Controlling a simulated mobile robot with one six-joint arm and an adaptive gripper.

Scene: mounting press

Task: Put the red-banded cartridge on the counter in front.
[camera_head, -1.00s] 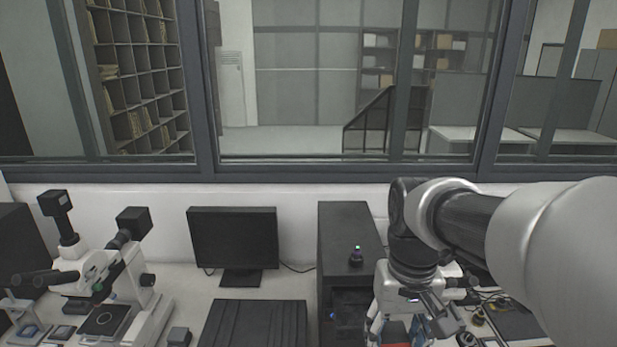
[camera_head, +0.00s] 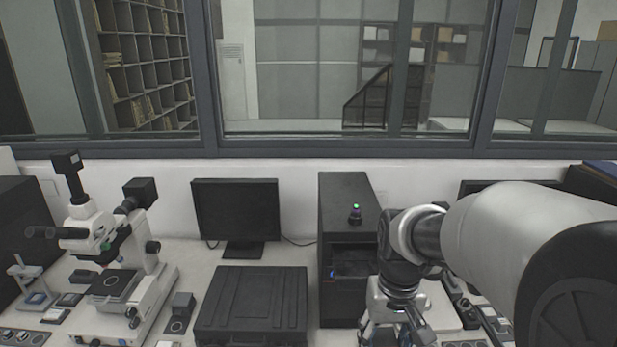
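My gripper (camera_head: 398,328) hangs from my arm at the lower right, in front of the black cabinet's right side. Its fingertips are cut off or unclear at the bottom edge, so I cannot tell whether it is open or shut, or whether it holds anything. I cannot make out a red-banded cartridge in the current view. The white counter (camera_head: 185,262) runs along the wall below the window.
Small equipment crowds the counter's right side.

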